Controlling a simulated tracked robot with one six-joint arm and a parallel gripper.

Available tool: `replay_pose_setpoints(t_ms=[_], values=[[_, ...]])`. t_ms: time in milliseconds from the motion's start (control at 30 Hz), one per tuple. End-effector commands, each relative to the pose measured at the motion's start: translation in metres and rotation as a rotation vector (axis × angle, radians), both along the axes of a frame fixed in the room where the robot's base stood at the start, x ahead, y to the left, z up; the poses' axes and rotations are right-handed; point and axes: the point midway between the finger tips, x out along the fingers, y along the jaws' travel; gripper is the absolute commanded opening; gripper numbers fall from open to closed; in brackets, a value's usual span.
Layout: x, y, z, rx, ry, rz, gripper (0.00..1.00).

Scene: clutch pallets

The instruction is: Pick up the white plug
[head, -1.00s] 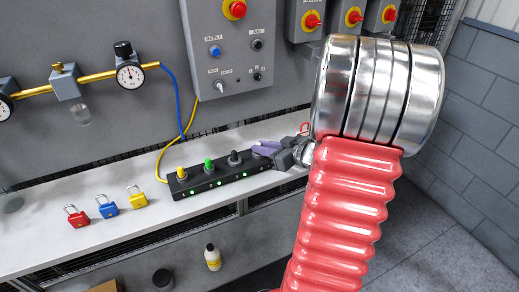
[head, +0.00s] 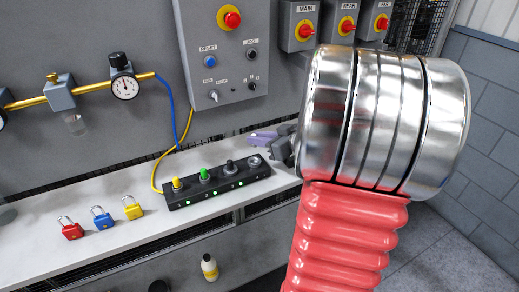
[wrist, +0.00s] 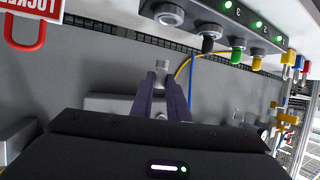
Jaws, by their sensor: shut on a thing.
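My gripper (wrist: 160,82) is shut on the white plug (wrist: 161,67), which shows pale grey between its purple fingertips in the wrist view. In the head view my gripper (head: 264,139) is behind and above the right end of the black socket strip (head: 218,188), and the plug cannot be made out there. The strip's right-end socket (head: 254,162) is empty; it also shows in the wrist view (wrist: 169,14), apart from the plug. A yellow plug (head: 177,184), a green plug (head: 205,174) and a black plug (head: 230,166) stand in the other sockets.
Red (head: 71,231), blue (head: 103,220) and yellow (head: 133,210) padlocks lie on the white bench at left. A grey control box (head: 222,60) and a gauge (head: 125,86) are on the wall behind.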

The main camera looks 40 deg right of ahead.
Motion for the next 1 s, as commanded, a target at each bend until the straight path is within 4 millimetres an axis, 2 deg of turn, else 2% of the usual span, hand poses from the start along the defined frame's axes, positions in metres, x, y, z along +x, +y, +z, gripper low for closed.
replay_pose_setpoints(t_ms=[100, 233, 867, 1000], values=[[0.000, 0.000, 0.017, -0.002, -0.001, 0.000, 0.00], [0.000, 0.000, 0.027, -0.002, 0.000, 0.001, 0.00], [0.000, 0.001, 0.029, 0.001, 0.001, 0.001, 0.00], [0.006, 0.005, 0.030, 0.000, 0.001, 0.005, 0.00]])
